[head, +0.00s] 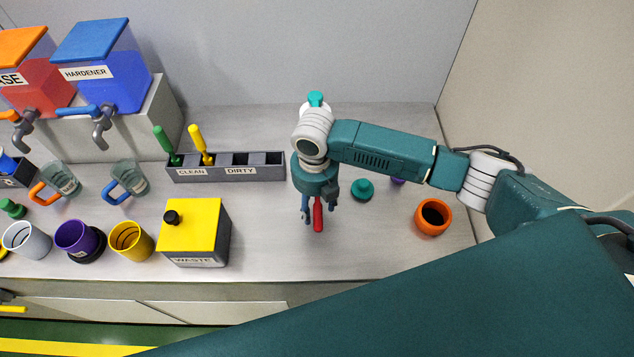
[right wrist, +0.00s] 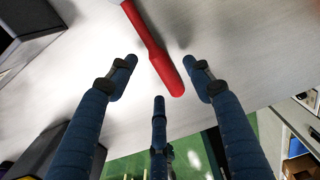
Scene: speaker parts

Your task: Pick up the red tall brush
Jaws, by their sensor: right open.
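The red brush (head: 318,216) shows in the head view below my right gripper, near the middle of the counter. Its upper part is hidden by the gripper there. In the right wrist view the red brush (right wrist: 156,50) runs from the top edge down to between the fingers, and its far end is cut off. My right gripper (head: 313,208) is open, with its fingers around the handle end of the brush. In the right wrist view the gripper (right wrist: 163,82) has fingers spread on both sides, apart from the brush. My left gripper is not in view.
A brush holder (head: 270,173) labelled CLEAN and DIRTY holds green and yellow brushes. A yellow-lidded waste box (head: 193,222) stands left of my gripper. An orange cup (head: 433,217) and a teal lid (head: 362,189) are to the right. The counter's front middle is clear.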

